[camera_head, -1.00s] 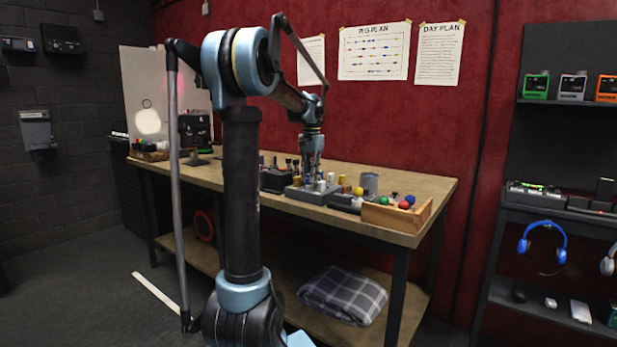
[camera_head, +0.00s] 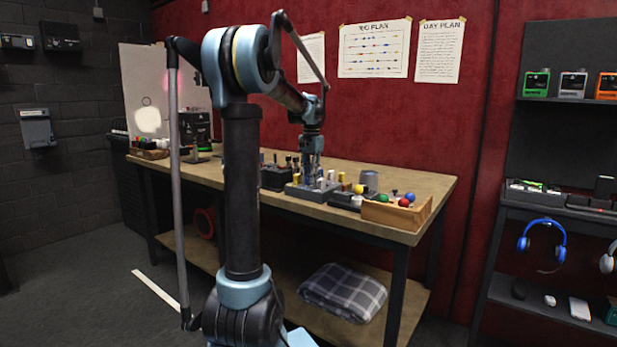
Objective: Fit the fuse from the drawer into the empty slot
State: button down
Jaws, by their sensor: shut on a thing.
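My gripper (camera_head: 312,167) points down over a grey block (camera_head: 305,190) on the workbench. Its fingers are closed together on something small that I cannot make out at this size. Several small upright pieces, some white and some yellow, stand in and around the grey block. I cannot tell which of them are fuses or which slot is empty. No open drawer can be made out in this view.
The wooden workbench (camera_head: 425,188) carries a dark block (camera_head: 273,178) left of the grey block. A grey cup (camera_head: 369,181) and a wooden box of coloured balls (camera_head: 392,212) stand to the right. A folded plaid blanket (camera_head: 343,292) lies on the lower shelf.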

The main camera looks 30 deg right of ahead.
jog(key=c, duration=1.3)
grip_release()
jog(key=shift+r, duration=3.55)
